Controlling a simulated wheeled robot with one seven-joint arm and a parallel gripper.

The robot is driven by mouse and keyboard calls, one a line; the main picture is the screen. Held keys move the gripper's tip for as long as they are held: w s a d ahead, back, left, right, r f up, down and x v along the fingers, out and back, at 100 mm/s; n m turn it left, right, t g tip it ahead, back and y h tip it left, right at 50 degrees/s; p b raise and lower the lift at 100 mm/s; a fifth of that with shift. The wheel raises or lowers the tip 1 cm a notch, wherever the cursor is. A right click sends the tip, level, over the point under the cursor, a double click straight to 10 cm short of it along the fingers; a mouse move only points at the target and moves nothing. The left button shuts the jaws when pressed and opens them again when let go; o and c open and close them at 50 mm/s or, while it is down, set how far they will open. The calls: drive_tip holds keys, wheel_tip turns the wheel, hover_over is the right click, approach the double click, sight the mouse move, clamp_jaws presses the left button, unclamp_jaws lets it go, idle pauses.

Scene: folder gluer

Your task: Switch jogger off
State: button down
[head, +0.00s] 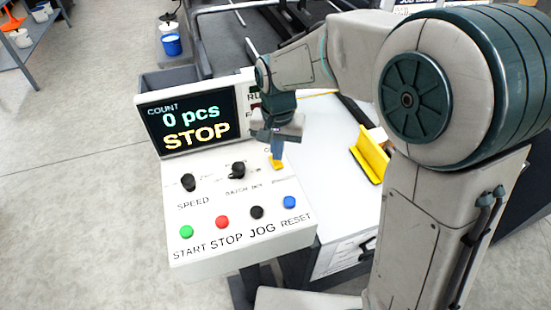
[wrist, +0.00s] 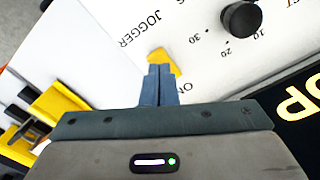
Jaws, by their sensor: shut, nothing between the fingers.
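The yellow jogger switch (head: 278,165) is on the sloped white control panel (head: 190,240), right of the black batch knob. In the wrist view the yellow switch (wrist: 157,55) shows beside the printed word JOGGER, with part of the word ON near my fingers. My gripper (head: 277,157) is shut and empty, its blue fingertips right at the switch. In the wrist view my fingertips (wrist: 160,70) cover the middle of the switch, so its full pointing direction is hidden. I cannot tell whether they touch it.
The display (head: 192,118) reads 0 pcs and STOP. The speed knob (head: 188,182), batch knob (head: 237,170) and green (head: 186,232), red (head: 222,222), black (head: 257,212) and blue (head: 289,202) buttons share the panel. A yellow guide (head: 370,155) stands on the right.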

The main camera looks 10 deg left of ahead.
sight(279, 163)
drive_tip(key=shift+f+b, duration=0.7)
drive_tip(key=shift+f, duration=0.3)
drive_tip(key=shift+r, duration=0.2)
drive_tip(key=shift+r+p, duration=2.7)
drive_tip(key=shift+r, duration=0.7)
drive_tip(key=shift+d+r, duration=0.1)
drive_tip(key=shift+d, duration=0.15)
drive_tip(key=s+d+r+t, duration=0.1)
drive_tip(key=s+d+r, duration=0.1)
drive_tip(key=s+d, duration=0.5)
drive_tip(key=s+d+r+t, duration=0.2)
drive_tip(key=s+d, duration=0.5)
drive_tip(key=d, duration=0.6)
drive_tip(key=shift+s+d+r+n+t, duration=0.2)
drive_tip(key=shift+r+n+t, duration=0.1)
drive_tip(key=shift+r+n, duration=0.15)
